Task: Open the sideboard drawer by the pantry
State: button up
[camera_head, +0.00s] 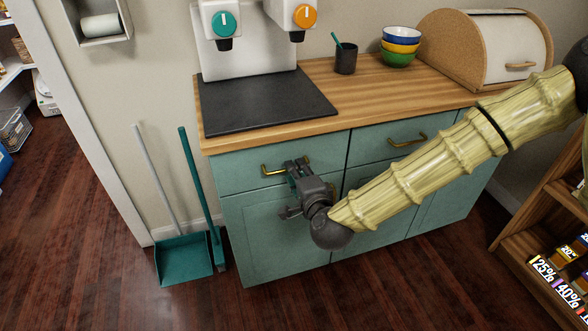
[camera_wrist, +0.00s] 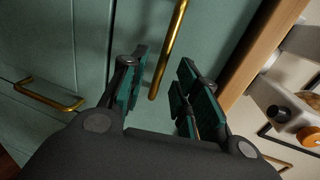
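The teal sideboard (camera_head: 270,235) has a wooden top and two drawers in its upper row. The left drawer (camera_head: 235,172), the one nearer the pantry doorway, looks flush with the front. Its brass handle (camera_head: 271,171) is partly hidden by my gripper (camera_head: 297,166). In the wrist view, my gripper (camera_wrist: 162,90) is open, with a gap between its dark green finger pads. The brass handle (camera_wrist: 172,45) runs between the fingers in that picture. I cannot tell whether the pads touch it.
The right drawer has its own brass handle (camera_head: 408,141). A drink dispenser (camera_head: 250,40) on a black mat (camera_head: 265,105), a dark cup (camera_head: 346,60), stacked bowls (camera_head: 400,47) and a bread box (camera_head: 505,50) stand on top. A teal dustpan (camera_head: 184,258) and broom stand left. A wooden rack (camera_head: 530,245) is at right.

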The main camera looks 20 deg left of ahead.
jog(key=shift+x, duration=1.55)
grip_shut()
